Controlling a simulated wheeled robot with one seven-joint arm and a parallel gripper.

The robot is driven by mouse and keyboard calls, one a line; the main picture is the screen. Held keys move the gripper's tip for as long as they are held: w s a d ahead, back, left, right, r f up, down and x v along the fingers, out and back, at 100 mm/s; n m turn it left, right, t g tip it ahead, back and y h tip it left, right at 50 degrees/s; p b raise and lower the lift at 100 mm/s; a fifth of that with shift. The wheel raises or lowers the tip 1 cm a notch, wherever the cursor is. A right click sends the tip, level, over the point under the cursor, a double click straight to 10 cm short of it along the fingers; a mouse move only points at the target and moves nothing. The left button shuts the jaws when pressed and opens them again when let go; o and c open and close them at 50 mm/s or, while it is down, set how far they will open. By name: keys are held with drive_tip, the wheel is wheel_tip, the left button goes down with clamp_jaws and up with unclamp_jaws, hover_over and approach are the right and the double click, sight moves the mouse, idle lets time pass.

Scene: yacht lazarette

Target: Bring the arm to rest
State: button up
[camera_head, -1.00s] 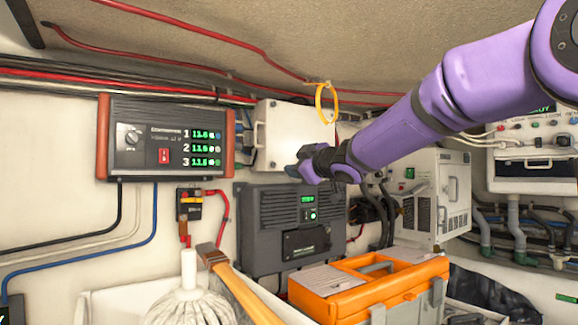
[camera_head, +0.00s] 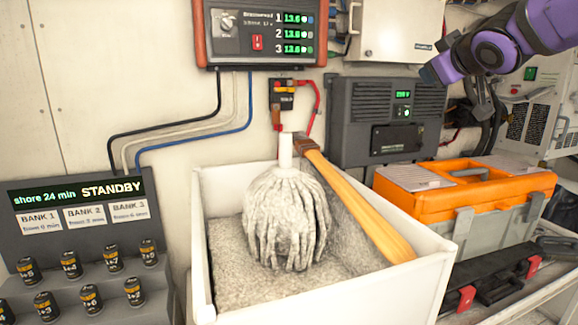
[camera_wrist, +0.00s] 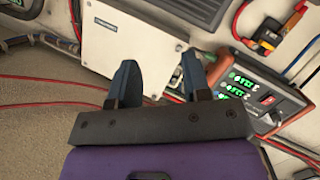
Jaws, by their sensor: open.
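My gripper (camera_head: 432,76) is at the upper right of the head view, at the end of my purple arm. It is in front of the wall, above the dark grey charger unit (camera_head: 385,118). In the wrist view my gripper (camera_wrist: 160,75) shows two dark blue fingers spread apart with nothing between them. Behind the fingers is a white wall box (camera_wrist: 125,40), which also shows in the head view (camera_head: 395,28). The gripper appears apart from everything around it.
A white bin (camera_head: 330,300) holds a mop (camera_head: 285,215) and a wooden-handled tool (camera_head: 365,215). An orange toolbox (camera_head: 450,200) stands to its right. A display panel (camera_head: 75,205) with several small cans is at left. A red-ended monitor (camera_head: 260,35) hangs on the wall.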

drive_tip(key=s+f+m+g, duration=0.3)
drive_tip(key=s+f+g, duration=0.2)
drive_tip(key=s+f, duration=0.4)
drive_tip(key=s+f+m+g, duration=0.3)
drive_tip(key=s+f, duration=0.7)
drive_tip(key=s, duration=1)
drive_tip(key=shift+s+a+f+m+g, duration=0.2)
drive_tip(key=shift+a+m+g, duration=0.15)
drive_tip(key=shift+g, duration=0.75)
